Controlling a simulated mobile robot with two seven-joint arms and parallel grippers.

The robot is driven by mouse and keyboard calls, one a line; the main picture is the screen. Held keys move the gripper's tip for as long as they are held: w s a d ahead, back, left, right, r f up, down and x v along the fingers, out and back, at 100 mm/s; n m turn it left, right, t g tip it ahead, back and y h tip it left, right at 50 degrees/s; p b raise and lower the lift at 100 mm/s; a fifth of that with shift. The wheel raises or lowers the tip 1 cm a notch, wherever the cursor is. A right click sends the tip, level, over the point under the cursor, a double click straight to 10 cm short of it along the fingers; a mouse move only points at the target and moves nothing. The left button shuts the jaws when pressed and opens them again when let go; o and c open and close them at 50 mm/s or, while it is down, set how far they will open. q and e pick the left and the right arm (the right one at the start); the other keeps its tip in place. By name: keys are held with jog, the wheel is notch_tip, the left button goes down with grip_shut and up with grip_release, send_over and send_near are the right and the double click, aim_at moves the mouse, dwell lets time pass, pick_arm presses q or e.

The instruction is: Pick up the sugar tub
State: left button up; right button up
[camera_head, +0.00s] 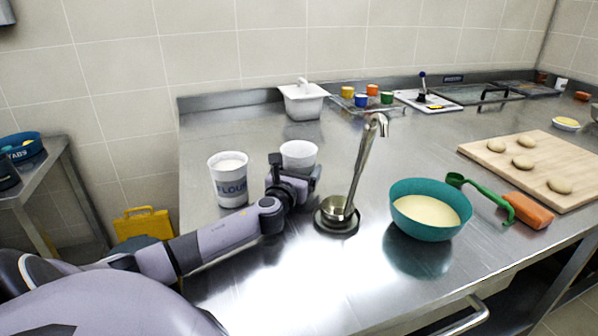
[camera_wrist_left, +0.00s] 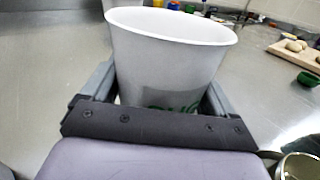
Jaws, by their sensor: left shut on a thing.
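The sugar tub (camera_head: 298,153) is a white, tapered, open-topped tub standing upright behind my left gripper (camera_head: 294,172) in the head view. In the left wrist view the tub (camera_wrist_left: 170,58) sits between the two fingers of my left gripper (camera_wrist_left: 160,92), with part of a green label showing. The gripper is shut on its sides. The tub's base is hidden, so I cannot tell whether it touches the counter. A similar white flour tub (camera_head: 229,180) stands just left of it. My right gripper is not in view.
A ladle in a round holder (camera_head: 336,222) stands close to the right of my gripper. A teal bowl (camera_head: 430,209), a green scoop (camera_head: 480,196) and a dough board (camera_head: 545,165) are further right. A white lidded container (camera_head: 303,101) stands behind. The steel counter's front left is clear.

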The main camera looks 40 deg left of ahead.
pick_arm(q)
notch_tip(320, 180, up, 20)
jog(key=p, duration=0.4)
jog(key=shift+p, duration=0.3)
